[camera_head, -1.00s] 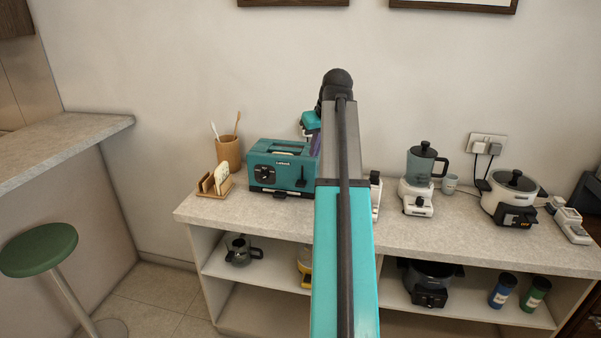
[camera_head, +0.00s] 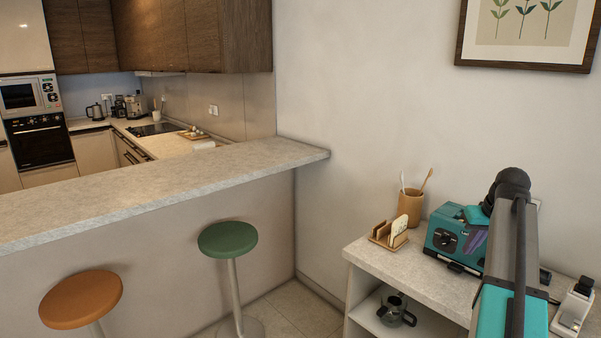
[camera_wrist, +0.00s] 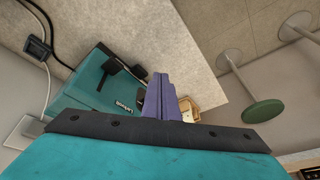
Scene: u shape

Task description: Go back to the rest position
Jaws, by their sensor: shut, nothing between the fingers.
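My gripper shows in the wrist view with its purple fingers (camera_wrist: 158,98) together and nothing between them. In the head view the purple fingers (camera_head: 476,243) show in front of the teal toaster (camera_head: 446,238), left of my arm. In the wrist view the toaster (camera_wrist: 98,88) lies beyond the fingers, to their left. I cannot tell the exact gap between fingers and toaster. My arm hides the toaster's right part in the head view.
The counter (camera_head: 420,274) bears a toast rack (camera_head: 388,236), a utensil cup (camera_head: 410,207) and a white device (camera_head: 573,308). A glass pot (camera_head: 396,310) sits on the shelf below. Green (camera_head: 228,239) and orange (camera_head: 81,299) stools stand by the bar (camera_head: 150,193). Floor shows between bar and counter.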

